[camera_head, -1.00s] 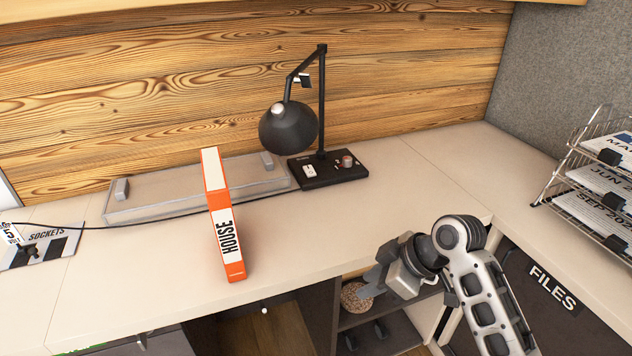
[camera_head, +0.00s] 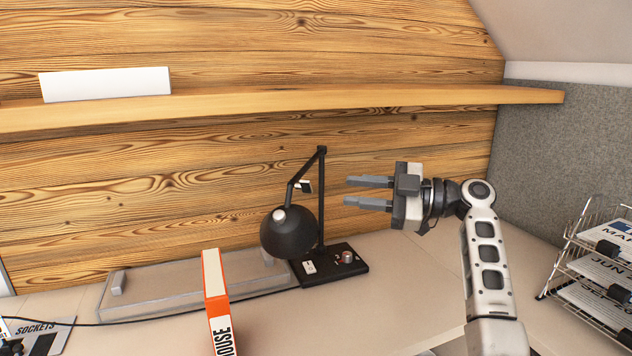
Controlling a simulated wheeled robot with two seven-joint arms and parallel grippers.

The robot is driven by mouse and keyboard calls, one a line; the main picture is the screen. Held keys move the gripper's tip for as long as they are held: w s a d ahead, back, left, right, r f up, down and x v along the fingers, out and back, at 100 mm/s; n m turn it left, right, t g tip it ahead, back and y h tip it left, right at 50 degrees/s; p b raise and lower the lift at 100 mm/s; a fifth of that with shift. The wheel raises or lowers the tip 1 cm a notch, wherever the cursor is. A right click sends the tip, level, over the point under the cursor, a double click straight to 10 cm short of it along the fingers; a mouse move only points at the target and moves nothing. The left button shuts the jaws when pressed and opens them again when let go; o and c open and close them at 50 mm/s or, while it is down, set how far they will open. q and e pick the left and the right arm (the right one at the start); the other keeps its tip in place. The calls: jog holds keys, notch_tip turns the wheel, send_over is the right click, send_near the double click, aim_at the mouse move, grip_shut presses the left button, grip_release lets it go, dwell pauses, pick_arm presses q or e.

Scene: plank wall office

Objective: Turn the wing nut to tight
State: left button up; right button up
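A black desk lamp (camera_head: 290,237) stands on a black base (camera_head: 328,265) at the back of the desk. A small dark piece with a pale edge (camera_head: 304,186) sits at the lamp's arm, beside its upright post. It may be the wing nut, but it is too small to tell its shape or angle. My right gripper (camera_head: 347,191) is raised to the right of the lamp post, with its fingers pointing left. The two fingers are apart with nothing between them. In the picture they are a little right of the small piece, apart from it. My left gripper is not in view.
An orange and white book (camera_head: 214,286) stands upright on the desk, left of the lamp. A low clear-sided tray (camera_head: 190,290) lies behind it. A wooden shelf (camera_head: 400,97) runs above. A wire paper rack (camera_head: 590,265) stands at the right. The desk right of the lamp base is clear.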

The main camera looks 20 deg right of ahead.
aim_at(306, 187)
jog(key=p+x, duration=0.1)
jog(key=x, duration=0.7)
jog(key=shift+a+p, duration=0.1)
jog(key=shift+p, duration=0.25)
grip_shut()
